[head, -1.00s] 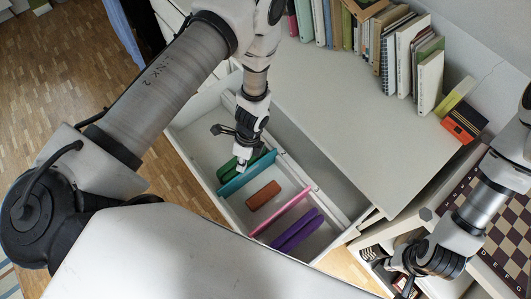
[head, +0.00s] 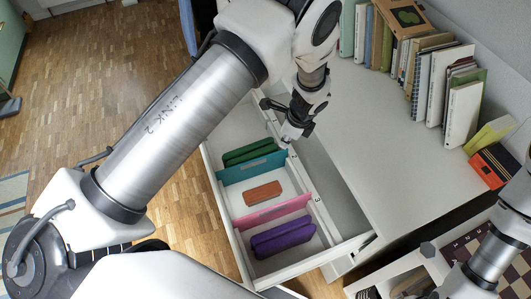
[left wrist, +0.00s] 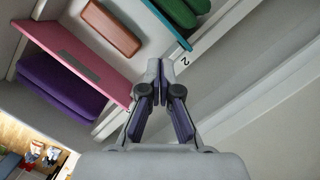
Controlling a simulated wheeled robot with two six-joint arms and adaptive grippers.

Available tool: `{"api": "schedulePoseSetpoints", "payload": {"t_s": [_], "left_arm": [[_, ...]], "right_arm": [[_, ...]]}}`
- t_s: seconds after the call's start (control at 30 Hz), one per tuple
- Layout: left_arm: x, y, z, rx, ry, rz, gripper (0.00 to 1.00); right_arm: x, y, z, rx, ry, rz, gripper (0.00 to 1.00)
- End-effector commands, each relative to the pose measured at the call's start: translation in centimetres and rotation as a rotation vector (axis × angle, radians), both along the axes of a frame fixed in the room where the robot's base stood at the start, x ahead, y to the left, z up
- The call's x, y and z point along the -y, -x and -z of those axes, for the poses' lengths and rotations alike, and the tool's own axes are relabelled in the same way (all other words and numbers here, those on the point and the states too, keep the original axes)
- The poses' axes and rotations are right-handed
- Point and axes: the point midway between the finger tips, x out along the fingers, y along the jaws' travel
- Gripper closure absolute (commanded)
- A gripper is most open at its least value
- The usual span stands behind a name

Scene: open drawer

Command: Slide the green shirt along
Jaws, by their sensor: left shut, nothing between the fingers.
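The green shirt (head: 247,152) lies folded in the far compartment of the open drawer (head: 232,235), behind a teal divider (head: 250,168). It also shows at the top of the left wrist view (left wrist: 178,12), partly cut off. My left gripper (head: 287,142) is by the drawer's right wall, just right of the shirt's compartment and apart from the shirt. In the left wrist view the fingers (left wrist: 160,85) are shut with nothing between them. My right arm shows at the right edge; its gripper's fingers cannot be made out.
The drawer also holds a brown-orange block (head: 262,193), a pink divider (head: 272,213) and a folded purple cloth (head: 283,240). A white desktop (head: 390,150) with books (head: 462,112) lies to the right. A chessboard (head: 470,245) is at the lower right.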

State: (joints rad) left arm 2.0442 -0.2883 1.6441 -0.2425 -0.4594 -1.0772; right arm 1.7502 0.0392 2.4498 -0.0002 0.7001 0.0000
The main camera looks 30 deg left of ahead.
Motion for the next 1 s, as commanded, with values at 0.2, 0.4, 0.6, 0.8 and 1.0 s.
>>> {"api": "schedulePoseSetpoints", "payload": {"t_s": [0.2,0.4,0.6,0.8,1.0], "left_arm": [[-1.1,0.2,4.4,-0.004,0.002,-0.001,1.00],[-2.1,0.2,8.7,-0.004,0.002,-0.001,1.00],[-5.3,0.2,8.4,-0.003,0.001,-0.002,1.00],[-6.1,0.2,8.6,-0.002,0.000,0.000,1.00],[-6.1,0.2,8.6,-0.002,0.000,0.000,1.00]], "right_arm": [[0.0,0.0,0.4,0.000,0.000,0.001,1.00],[0.0,0.0,0.6,0.000,0.000,0.001,1.00],[0.0,0.0,-0.2,0.000,0.000,0.001,1.00],[0.0,0.0,-0.2,0.000,0.000,0.001,1.00],[0.0,0.0,-0.2,0.000,0.000,0.001,1.00]]}}
